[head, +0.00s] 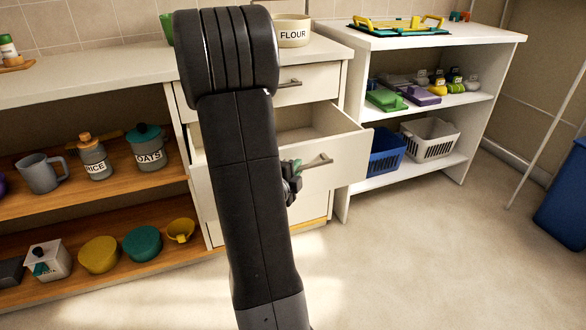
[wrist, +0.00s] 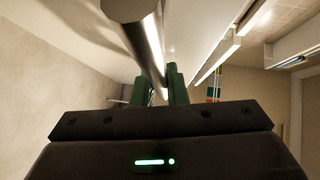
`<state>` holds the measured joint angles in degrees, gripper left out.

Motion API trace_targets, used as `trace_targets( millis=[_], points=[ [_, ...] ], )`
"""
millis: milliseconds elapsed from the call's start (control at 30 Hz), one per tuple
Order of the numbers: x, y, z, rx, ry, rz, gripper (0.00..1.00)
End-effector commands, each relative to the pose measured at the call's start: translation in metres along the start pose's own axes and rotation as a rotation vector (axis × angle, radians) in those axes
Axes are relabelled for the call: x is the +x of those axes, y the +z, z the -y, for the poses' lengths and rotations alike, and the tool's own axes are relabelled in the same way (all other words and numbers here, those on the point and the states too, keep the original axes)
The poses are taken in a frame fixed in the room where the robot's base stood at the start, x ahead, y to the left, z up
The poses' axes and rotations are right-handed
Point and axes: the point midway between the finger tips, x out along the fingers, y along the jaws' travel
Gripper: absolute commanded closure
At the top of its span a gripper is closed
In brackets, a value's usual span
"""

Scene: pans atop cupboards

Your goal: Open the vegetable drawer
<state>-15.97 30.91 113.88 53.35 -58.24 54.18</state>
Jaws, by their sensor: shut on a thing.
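A white drawer (head: 345,170) in the middle of the cupboard stands pulled out. The visible part of its inside looks empty, and no label shows on it. Its metal bar handle (head: 318,161) sticks out of the front. My gripper (head: 293,178) is at the left part of this handle, partly hidden behind my arm. In the wrist view the handle bar (wrist: 148,45) runs between the green fingers of my gripper (wrist: 158,88), which are shut on it. My arm hides the left part of the drawer front.
A shut drawer (head: 310,83) sits above the open one. A flour tub (head: 293,31) stands on the counter. Left shelves hold jars and bowls. The right shelf unit (head: 440,42) holds a blue basket (head: 387,152) and a white basket (head: 430,138). The floor (head: 430,250) in front is clear.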

Motion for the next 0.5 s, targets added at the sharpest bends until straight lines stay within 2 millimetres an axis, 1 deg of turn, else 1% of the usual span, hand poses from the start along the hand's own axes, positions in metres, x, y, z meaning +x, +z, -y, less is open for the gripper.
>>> trace_targets(
  millis=[300,333,400,433,500],
  points=[
    [-0.0006,-0.0002,-0.0010,-0.001,0.003,0.001,1.00],
    [-0.0006,-0.0002,-0.0010,-0.001,0.003,0.001,0.83],
    [-0.0006,-0.0002,-0.0009,-0.001,0.002,0.001,0.70],
    [-0.0005,-0.0002,-0.0008,-0.001,0.002,0.001,0.66],
    [-0.0005,-0.0002,-0.0006,-0.001,0.002,0.001,0.66]
  ],
)
